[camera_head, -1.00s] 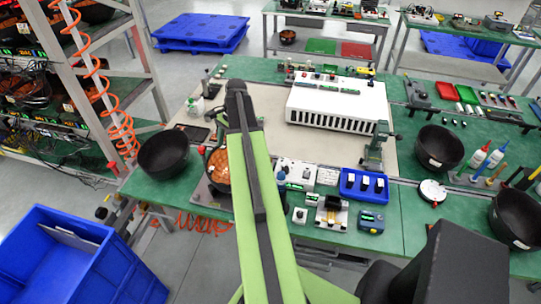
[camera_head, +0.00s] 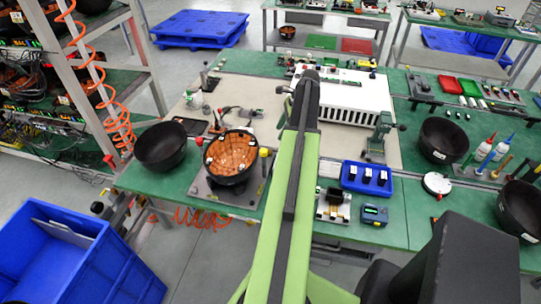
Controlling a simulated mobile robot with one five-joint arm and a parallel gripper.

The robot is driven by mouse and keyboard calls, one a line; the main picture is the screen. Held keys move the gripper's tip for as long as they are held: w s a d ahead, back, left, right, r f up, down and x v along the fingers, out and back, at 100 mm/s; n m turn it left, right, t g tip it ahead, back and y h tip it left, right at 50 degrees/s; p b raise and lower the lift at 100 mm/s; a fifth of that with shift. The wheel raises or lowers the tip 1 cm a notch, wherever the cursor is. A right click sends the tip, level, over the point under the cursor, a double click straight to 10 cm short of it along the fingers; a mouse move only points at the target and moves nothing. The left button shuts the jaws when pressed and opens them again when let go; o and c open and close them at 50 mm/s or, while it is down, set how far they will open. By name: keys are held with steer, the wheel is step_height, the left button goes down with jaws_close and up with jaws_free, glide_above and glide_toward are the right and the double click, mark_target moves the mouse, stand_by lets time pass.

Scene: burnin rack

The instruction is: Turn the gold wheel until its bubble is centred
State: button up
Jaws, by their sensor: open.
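A black bowl with an orange-brown lining (camera_head: 232,156) sits on a grey square plate (camera_head: 205,190) at the front left of the bench. A gold-yellow round knob (camera_head: 264,152) stands at the plate's right side and may be the gold wheel. A red knob (camera_head: 199,141) is at its left side. No bubble can be made out at this size. My green and black arm reaches up the middle of the view, right of the plate. My gripper's fingers are hidden behind the arm; a dark part showing left of its upper end may belong to it.
A black bowl (camera_head: 160,147) stands left of the plate. A white slotted box (camera_head: 352,98) is behind my arm. A blue tray (camera_head: 367,178), a small blue device (camera_head: 374,215) and a green stand (camera_head: 377,140) are to the right. The beige mat (camera_head: 235,95) has some clear room.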

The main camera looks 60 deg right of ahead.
mark_target(269, 151)
steer(key=b+x, duration=0.9)
steer(key=x, duration=0.3)
steer(key=shift+r, duration=0.15)
jaws_close()
